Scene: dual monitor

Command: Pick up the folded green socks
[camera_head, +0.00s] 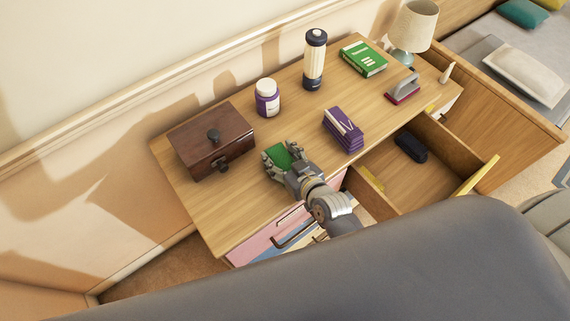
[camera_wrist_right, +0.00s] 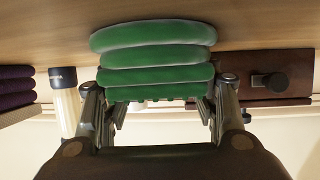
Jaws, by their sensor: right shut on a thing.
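The folded green socks (camera_head: 283,154) are on the wooden dresser top, to the right of the dark wooden box. My right gripper (camera_head: 279,161) reaches in from the lower right and is shut on them. In the right wrist view the socks (camera_wrist_right: 155,62) show as a stack of green folds between the two fingers of my right gripper (camera_wrist_right: 158,103). Whether the socks still touch the dresser top cannot be told. My left gripper is not in view.
On the dresser top (camera_head: 215,220) stand a dark wooden box (camera_head: 205,140), a purple jar (camera_head: 267,98), a tall bottle (camera_head: 314,60), purple folded cloth (camera_head: 343,130), a green book (camera_head: 363,58), a grey-handled item (camera_head: 403,88) and a lamp (camera_head: 412,28). An open drawer (camera_head: 400,180) holds a dark object (camera_head: 411,146).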

